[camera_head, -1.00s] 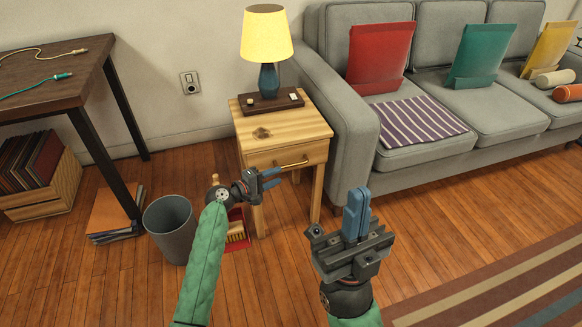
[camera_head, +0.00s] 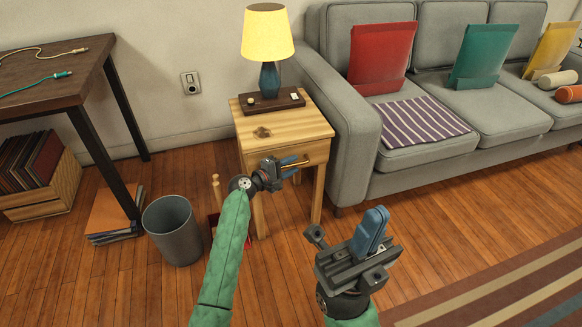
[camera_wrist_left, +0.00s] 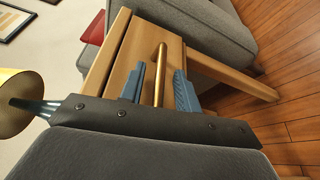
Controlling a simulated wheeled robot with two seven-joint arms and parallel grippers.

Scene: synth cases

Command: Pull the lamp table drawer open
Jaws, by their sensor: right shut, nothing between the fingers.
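The wooden lamp table (camera_head: 287,122) stands beside the sofa. Its drawer (camera_head: 318,152) looks closed, with a brass bar handle (camera_head: 304,162) on the front. In the left wrist view the handle (camera_wrist_left: 159,75) lies between my two blue fingers, with a gap on each side, in front of the drawer front (camera_wrist_left: 172,48). My left gripper (camera_head: 290,167) is open at the handle and partly hides it in the head view; it also shows in the left wrist view (camera_wrist_left: 160,92). My right gripper (camera_head: 374,224) is shut and empty, out over the floor at the lower right.
A lamp (camera_head: 268,45) stands on a dark tray (camera_head: 255,104) on the table top. The grey sofa (camera_head: 350,140) is close on the right. A grey bin (camera_head: 172,230) stands at the left, near a dark desk (camera_head: 60,85).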

